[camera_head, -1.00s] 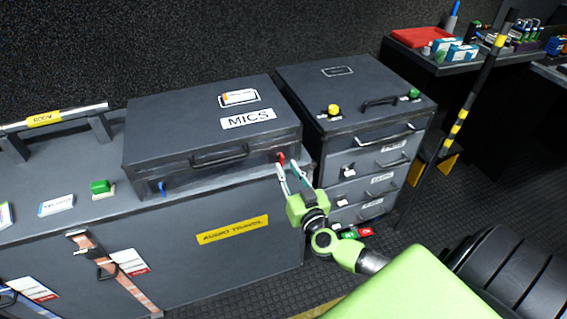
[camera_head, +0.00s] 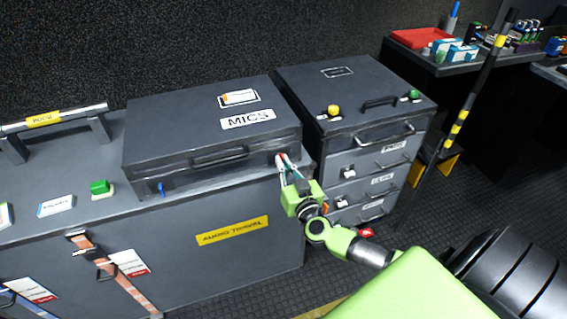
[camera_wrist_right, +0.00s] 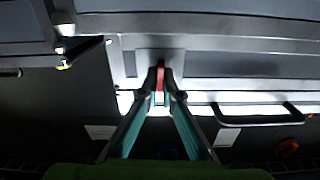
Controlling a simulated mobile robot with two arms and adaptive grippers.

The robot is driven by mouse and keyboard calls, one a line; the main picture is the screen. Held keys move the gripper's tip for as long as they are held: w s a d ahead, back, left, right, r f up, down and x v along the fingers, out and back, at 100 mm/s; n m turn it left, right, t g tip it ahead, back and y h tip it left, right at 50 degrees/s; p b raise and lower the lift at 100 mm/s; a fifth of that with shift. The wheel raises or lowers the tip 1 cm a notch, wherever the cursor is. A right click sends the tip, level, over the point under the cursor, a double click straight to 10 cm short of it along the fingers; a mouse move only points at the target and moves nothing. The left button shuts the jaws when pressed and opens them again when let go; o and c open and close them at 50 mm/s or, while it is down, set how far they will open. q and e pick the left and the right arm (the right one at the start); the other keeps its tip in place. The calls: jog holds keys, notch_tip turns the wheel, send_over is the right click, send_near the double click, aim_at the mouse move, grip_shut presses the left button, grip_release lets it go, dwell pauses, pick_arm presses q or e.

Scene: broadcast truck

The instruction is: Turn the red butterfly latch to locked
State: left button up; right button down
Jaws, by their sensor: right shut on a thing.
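The red butterfly latch (camera_head: 281,158) is on the front right of the dark MICS case (camera_head: 160,130). Much of it is hidden behind the fingers in the head view. My right gripper (camera_head: 284,167) reaches it from the front. In the right wrist view the red latch (camera_wrist_right: 160,76) stands upright between the two fingertips (camera_wrist_right: 160,94), which are shut on it. A blue latch (camera_head: 162,189) is on the case's front left. My left gripper is not in view.
The case lies on a larger AUDIO TRAVEL trunk (camera_head: 150,245). A drawer cabinet (camera_head: 350,150) stands close on the right. A green block (camera_head: 99,187) sits on the trunk at left. A striped pole (camera_head: 470,100) stands at right.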

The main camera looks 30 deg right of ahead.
jog(key=shift+r, duration=0.15)
jog(key=m, duration=1.7)
jog(key=shift+d+p, duration=0.3)
jog(key=shift+d, duration=0.05)
jog(key=shift+m, duration=0.3)
jog(key=c, duration=2.2)
grip_release()
jog(key=shift+c, duration=0.2)
jog(key=shift+f, duration=0.2)
